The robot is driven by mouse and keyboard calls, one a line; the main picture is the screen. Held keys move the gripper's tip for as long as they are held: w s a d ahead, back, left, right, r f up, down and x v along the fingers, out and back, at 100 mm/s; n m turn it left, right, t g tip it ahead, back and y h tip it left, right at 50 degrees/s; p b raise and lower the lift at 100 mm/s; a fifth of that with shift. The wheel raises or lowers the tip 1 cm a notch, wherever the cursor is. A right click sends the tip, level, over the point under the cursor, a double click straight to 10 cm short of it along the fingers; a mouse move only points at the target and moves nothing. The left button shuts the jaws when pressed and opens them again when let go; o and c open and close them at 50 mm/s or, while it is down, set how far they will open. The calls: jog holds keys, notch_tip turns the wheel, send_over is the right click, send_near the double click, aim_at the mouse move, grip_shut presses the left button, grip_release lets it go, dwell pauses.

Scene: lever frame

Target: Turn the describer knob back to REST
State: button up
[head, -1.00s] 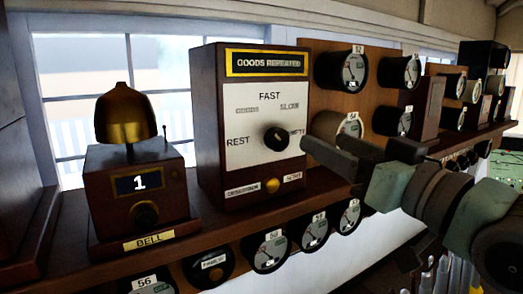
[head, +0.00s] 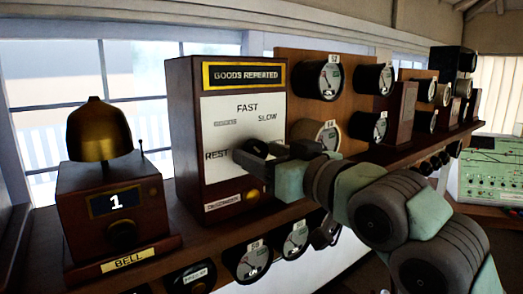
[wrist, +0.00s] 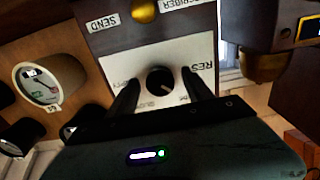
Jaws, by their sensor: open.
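The describer box (head: 183,125), headed GOODS REPEATED, has a white dial face (head: 219,116) marked FAST, SLOW and REST at the left. Its black round knob (wrist: 160,79) shows near the middle of the wrist view, where the face appears upside down with REST at the right. I cannot read the knob's pointing surely. My gripper (wrist: 160,88) is open, with one dark finger on each side of the knob; I cannot tell whether they touch it. In the head view my gripper (head: 268,151) covers the knob and the right-hand dial label.
A brass bell (head: 100,131) on a wooden box stands left of the describer. Round gauges (head: 320,79) line the board at the right and the shelf front below. A brass button (wrist: 145,10) sits between the SEND and describer plates.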

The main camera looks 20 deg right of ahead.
jog(key=shift+w, duration=0.2)
grip_shut()
dwell(0.6)
